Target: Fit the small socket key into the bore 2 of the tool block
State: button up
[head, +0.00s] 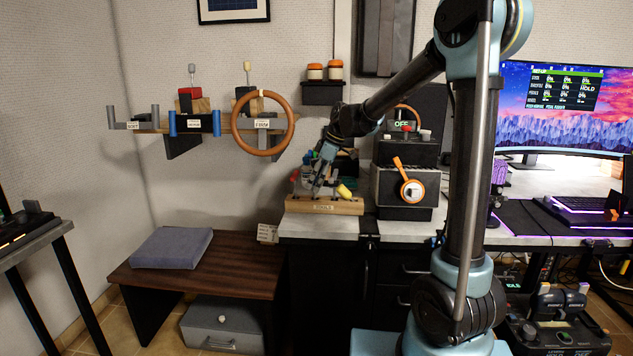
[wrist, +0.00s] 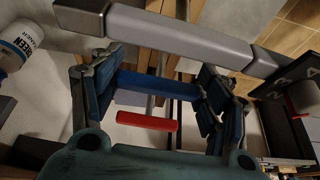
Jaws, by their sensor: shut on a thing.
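The wooden tool block (head: 325,206) stands on the left end of the light worktop, with a label on its front. My gripper (head: 318,186) points down just above the block's left half. In the wrist view my gripper (wrist: 157,90) has its fingers on either side of a blue bar (wrist: 150,84), which looks like the small socket key's handle. The key's lower end is hidden, and I cannot tell whether it touches a bore. A red bar (wrist: 147,120) lies close by. A yellow-ended tool (head: 345,191) leans at the block's right. The bore numbers are not readable.
A black box with an orange lever (head: 402,175) stands right of the block. A grey bar (wrist: 180,38) crosses the wrist view near the fingers. A low bench (head: 200,275) stands left of the worktop.

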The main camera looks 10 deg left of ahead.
jog(key=shift+r, duration=0.2)
jog(key=shift+r, duration=3.2)
jog(key=shift+r, duration=0.15)
jog(key=shift+f, duration=1.1)
jog(key=shift+f, duration=2.5)
dwell(0.3)
jog(key=o, duration=1.4)
jog(key=shift+c, duration=0.2)
